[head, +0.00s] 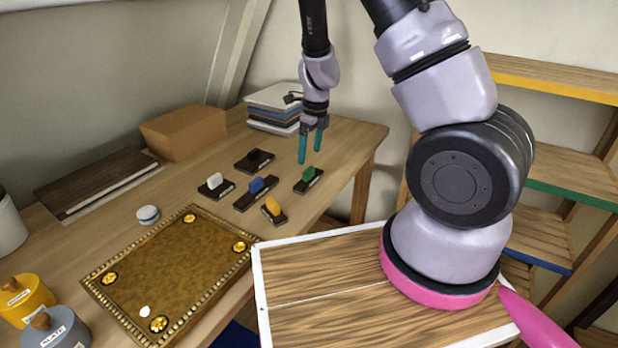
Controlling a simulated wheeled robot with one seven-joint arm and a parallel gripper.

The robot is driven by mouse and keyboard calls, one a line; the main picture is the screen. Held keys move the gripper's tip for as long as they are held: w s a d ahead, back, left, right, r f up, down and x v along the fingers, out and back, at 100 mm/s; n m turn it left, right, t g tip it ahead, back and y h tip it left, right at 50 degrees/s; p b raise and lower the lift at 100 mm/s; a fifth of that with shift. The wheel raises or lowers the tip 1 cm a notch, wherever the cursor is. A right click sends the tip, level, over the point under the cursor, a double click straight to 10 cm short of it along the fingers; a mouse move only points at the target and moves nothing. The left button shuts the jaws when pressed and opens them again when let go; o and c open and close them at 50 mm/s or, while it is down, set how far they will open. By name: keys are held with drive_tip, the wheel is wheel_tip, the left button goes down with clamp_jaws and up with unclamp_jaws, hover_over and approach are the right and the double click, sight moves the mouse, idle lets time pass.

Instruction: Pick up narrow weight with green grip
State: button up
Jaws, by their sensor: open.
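The narrow weight with the green grip (308,175) is a dark block with a green handle on top. It sits on the wooden table, at the right end of a group of similar weights. My gripper (310,156) points down with its two teal fingers apart and nothing between them. It shows just above the green-grip weight in the head view, apart from it. How far above or behind the weight the fingertips are, I cannot tell. Nothing hides the green grip.
Weights with blue (257,186), white (215,183), yellow (272,207) and dark (255,158) grips stand close by on the table. A gilt-edged tray (190,268) lies in front. A stack of books (274,103) stands behind. Table to the right is clear.

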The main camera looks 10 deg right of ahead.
sight(309, 169)
wheel_tip(309, 169, down, 6)
drive_tip(key=shift+w+f, duration=0.1)
drive_tip(key=shift+w, duration=0.05)
drive_tip(key=shift+w+a+f, duration=0.1)
drive_tip(key=shift+a+f, duration=0.05)
drive_tip(key=shift+f, duration=0.45)
clamp_jaws()
